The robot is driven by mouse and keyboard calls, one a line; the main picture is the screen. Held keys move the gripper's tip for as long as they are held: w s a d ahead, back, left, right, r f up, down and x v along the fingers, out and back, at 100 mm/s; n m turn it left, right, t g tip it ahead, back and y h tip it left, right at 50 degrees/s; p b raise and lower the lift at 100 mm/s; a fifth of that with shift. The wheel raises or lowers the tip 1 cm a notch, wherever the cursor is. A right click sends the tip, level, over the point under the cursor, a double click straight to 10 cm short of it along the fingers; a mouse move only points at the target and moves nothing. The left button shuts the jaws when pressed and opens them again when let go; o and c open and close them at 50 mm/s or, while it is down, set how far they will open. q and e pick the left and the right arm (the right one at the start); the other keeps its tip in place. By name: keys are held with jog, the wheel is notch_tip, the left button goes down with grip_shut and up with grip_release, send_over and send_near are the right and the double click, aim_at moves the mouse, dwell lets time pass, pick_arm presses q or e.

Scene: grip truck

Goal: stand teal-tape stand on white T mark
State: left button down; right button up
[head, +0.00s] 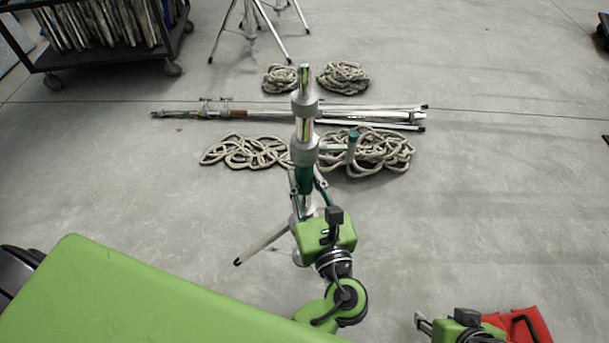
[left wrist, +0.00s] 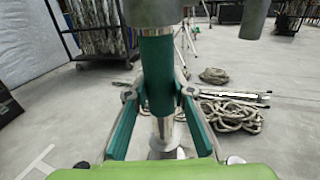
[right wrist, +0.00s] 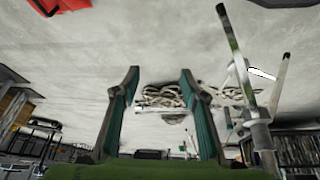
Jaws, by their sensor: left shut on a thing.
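The teal-tape stand (head: 304,125) is a silver pole with grey collars, and it looks about upright. My left gripper (head: 308,186) is shut on its teal band (left wrist: 157,75). One leg (head: 262,246) reaches out to the lower left in the head view; the others are mostly hidden by my gripper. The legs (right wrist: 283,82) show spread in the upside-down right wrist view. White tape lines (left wrist: 36,163) on the floor, likely the T mark, show at the lower left of the left wrist view. My right gripper (right wrist: 157,72) is open and empty, low at the right.
Rope coils (head: 366,152) and a bundle of folded stands (head: 290,113) lie on the floor beyond. A dark cart (head: 100,55) stands at the back left and other tripods (head: 250,30) at the back. A red item (head: 525,325) is at the lower right.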

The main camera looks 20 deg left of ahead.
jog(key=shift+s+d+f+g+p, duration=0.1)
jog(key=shift+s+d+g+p, duration=0.15)
jog(key=shift+s, duration=0.5)
jog(key=shift+s+d+g+p, duration=0.15)
jog(key=shift+s+g, duration=0.2)
jog(key=shift+s, duration=0.35)
dwell(0.4)
